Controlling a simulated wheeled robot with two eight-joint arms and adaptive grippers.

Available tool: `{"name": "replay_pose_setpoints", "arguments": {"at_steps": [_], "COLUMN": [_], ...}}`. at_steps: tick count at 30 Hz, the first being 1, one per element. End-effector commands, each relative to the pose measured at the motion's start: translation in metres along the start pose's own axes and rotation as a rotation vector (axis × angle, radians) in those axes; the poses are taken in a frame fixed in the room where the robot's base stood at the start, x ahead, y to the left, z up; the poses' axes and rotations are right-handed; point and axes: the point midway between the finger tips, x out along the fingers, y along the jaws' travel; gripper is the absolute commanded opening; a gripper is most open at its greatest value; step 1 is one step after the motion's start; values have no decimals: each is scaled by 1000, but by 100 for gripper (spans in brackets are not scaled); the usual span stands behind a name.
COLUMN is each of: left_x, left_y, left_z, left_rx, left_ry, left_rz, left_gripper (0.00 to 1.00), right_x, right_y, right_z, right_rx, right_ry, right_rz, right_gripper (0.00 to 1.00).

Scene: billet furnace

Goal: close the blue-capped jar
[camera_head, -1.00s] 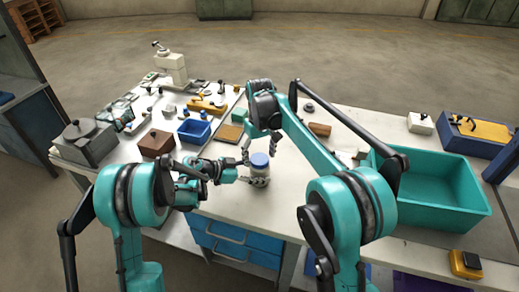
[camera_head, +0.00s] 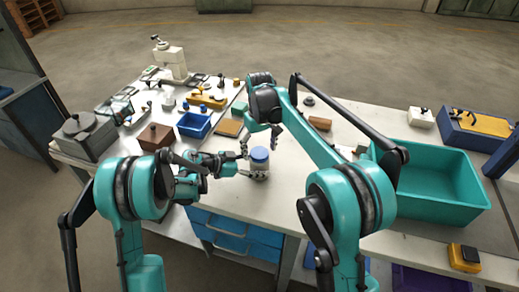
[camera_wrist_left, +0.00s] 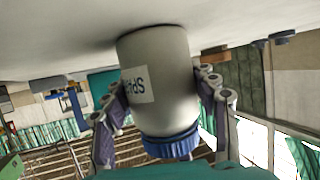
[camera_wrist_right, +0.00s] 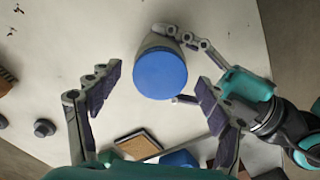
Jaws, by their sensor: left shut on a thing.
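The pale jar (camera_head: 260,170) stands upright on the white table, its blue cap (camera_head: 260,155) on top. My left gripper (camera_head: 256,174) is shut on the jar's body from the left. In the left wrist view the picture is inverted: the jar (camera_wrist_left: 165,85) shows a printed label between the fingers, and its cap (camera_wrist_left: 170,145) points down. My right gripper (camera_head: 260,142) is open above the jar. In the right wrist view the cap (camera_wrist_right: 160,73) lies ahead of the spread fingers, not gripped. Whether the cap is screwed tight cannot be told.
A teal bin (camera_head: 440,208) stands at the right. A blue tray (camera_head: 194,124), a brown board (camera_head: 229,127), a brown box (camera_head: 156,138) and small parts lie to the left. Blue drawers (camera_head: 232,236) are below the table's front edge. The tabletop right of the jar is clear.

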Motion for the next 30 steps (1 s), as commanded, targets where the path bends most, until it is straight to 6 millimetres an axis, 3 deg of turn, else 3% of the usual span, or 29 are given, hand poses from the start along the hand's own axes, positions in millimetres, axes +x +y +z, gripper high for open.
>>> {"name": "replay_pose_setpoints", "arguments": {"at_steps": [8,21,30], "left_x": [0,0,0], "left_y": [0,0,0], "left_z": [0,0,0], "left_rx": [0,0,0], "left_ry": [0,-1,0], "left_rz": [0,0,0], "left_gripper": [0,0,0], "right_x": [-6,-90,-119], "right_y": [0,0,0], "right_z": [0,0,0], "right_rx": [0,0,0], "right_ry": [0,0,0], "right_rz": [0,0,0], "right_gripper": [78,78,78]}}
